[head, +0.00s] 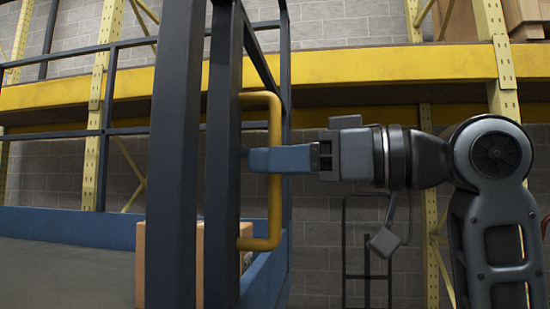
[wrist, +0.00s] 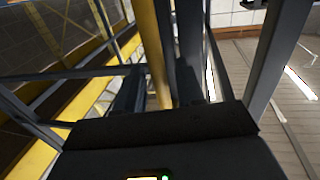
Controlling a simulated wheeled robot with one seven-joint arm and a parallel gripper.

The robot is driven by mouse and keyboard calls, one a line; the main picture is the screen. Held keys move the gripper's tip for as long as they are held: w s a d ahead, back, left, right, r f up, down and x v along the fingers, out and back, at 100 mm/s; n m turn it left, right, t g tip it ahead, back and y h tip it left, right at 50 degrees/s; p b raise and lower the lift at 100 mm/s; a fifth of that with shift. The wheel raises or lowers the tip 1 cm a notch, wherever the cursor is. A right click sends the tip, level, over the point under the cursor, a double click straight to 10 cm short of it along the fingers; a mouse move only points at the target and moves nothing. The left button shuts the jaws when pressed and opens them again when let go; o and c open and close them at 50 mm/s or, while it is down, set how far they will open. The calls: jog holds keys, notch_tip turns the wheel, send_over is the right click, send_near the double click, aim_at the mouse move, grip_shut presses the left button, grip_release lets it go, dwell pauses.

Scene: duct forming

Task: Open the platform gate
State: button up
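The yellow gate handle (head: 274,215) is an upright bar, bent at top and bottom, beside a dark gate post (head: 222,150). My gripper (head: 262,160) reaches in from the right, level with the handle's middle. In the head view, the near blue finger crosses in front of the bar and hides part of it. In the wrist view, the yellow bar (wrist: 153,55) stands between my two fingers (wrist: 160,90), with a narrow gap seemingly showing beside it. The fingers look open around it. Whether either finger touches the bar is unclear.
A thick dark post (head: 174,150) stands left of the gate post. A cardboard box (head: 155,262) sits on the platform floor (head: 65,272) behind the posts. Blue-grey rails (head: 60,55) edge the platform. Yellow racking (head: 385,66) and a block wall stand behind.

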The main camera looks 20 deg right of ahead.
jog(key=shift+w+a, duration=0.25)
grip_shut()
dwell(0.5)
